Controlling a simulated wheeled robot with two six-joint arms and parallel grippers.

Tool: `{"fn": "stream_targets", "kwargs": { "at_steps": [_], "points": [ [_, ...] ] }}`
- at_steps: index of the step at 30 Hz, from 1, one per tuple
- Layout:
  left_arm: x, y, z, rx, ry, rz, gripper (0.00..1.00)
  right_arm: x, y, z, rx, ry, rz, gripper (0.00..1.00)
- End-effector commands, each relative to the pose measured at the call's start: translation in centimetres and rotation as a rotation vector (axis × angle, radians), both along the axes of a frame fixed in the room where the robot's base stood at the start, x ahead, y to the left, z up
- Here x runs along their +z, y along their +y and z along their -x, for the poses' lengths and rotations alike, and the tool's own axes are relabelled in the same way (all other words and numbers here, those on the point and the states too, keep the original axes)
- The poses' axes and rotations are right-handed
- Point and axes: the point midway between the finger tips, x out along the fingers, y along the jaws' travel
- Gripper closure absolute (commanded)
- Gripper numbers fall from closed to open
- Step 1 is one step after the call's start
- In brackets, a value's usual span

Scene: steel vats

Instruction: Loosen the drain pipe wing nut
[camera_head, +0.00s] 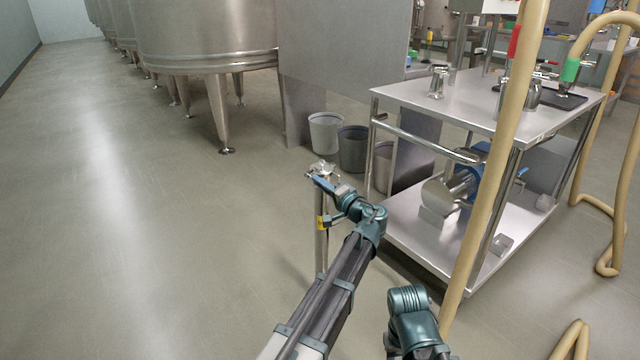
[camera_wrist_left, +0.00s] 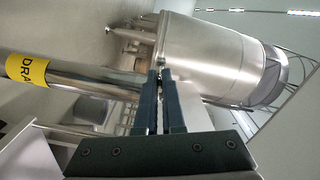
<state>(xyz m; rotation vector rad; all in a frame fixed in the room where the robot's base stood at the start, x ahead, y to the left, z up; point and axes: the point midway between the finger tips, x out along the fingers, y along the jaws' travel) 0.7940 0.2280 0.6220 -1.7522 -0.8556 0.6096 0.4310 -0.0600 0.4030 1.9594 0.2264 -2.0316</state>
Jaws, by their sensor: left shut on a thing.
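The drain pipe (camera_head: 321,250) is a slim steel pipe standing upright on the floor, with a yellow label (camera_head: 322,222) partway up. In the left wrist view the pipe (camera_wrist_left: 85,73) runs in from the left, and the label (camera_wrist_left: 26,70) reads "DRA". My left gripper (camera_head: 320,178) is at the pipe's top, by a small shiny metal fitting (camera_head: 323,168). In the left wrist view its dark fingers (camera_wrist_left: 159,80) are close together at the pipe's end, shut on the wing nut, which they mostly hide. My right gripper is out of view.
A steel cart (camera_head: 410,232) with a blue pump (camera_head: 470,180) stands right of the pipe. Bins (camera_head: 325,133) stand behind it. A beige hose (camera_head: 500,170) hangs in front of the cart. Steel vats (camera_head: 205,35) stand at the back. The floor at left is clear.

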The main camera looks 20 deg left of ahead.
Motion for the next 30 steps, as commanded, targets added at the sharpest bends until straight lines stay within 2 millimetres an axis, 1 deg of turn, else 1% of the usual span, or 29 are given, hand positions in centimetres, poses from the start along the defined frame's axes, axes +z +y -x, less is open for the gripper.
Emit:
{"fn": "stream_targets", "kwargs": {
  "at_steps": [30],
  "points": [
    [-0.09,0.05,0.22,0.003,-0.761,0.597,1.00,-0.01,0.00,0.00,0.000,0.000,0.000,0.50]
  ]
}}
